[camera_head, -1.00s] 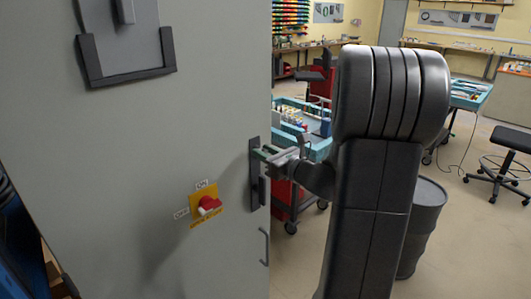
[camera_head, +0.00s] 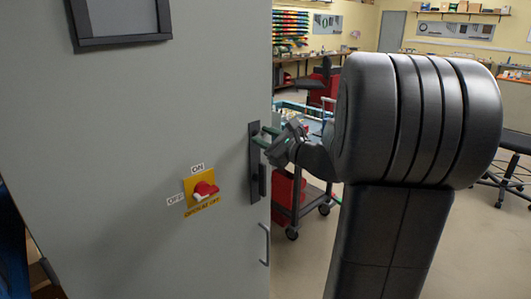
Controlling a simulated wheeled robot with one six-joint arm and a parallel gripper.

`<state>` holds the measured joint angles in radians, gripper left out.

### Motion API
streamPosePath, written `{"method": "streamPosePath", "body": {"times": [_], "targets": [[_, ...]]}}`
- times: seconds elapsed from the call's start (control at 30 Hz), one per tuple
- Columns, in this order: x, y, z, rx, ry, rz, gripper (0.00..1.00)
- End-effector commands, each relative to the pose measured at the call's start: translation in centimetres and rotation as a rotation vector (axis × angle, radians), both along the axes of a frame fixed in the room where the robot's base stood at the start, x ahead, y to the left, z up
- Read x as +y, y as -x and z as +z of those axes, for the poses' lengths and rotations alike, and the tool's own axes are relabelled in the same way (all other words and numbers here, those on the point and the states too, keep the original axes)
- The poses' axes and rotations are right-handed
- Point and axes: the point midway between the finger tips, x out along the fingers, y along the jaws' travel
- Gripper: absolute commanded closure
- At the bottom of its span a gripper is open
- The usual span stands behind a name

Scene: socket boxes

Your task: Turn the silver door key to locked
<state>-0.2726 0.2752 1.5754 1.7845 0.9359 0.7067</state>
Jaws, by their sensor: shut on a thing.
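The grey cabinet door (camera_head: 140,150) fills the left of the view. A dark upright lock plate (camera_head: 254,187) sits near its right edge. My gripper (camera_head: 265,137) is at the upper part of this plate, with its green-tipped fingers pointing left toward it. It is shut on the silver key, which is too small and too covered by the fingers to make out. The fingers are tilted, one higher than the other. How far the key is turned cannot be seen.
A red rotary switch (camera_head: 203,190) on a yellow plate, with ON and OFF labels, is left of the lock plate. A grey pull handle (camera_head: 265,244) is below. A red tool cart (camera_head: 288,190) stands behind my arm.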

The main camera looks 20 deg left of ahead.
Motion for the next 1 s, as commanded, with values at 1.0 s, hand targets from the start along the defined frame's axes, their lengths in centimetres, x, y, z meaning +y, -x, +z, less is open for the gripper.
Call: {"method": "streamPosePath", "body": {"times": [1.0], "targets": [[0.1,0.24,-0.71,-0.841,0.346,0.0,0.94]]}}
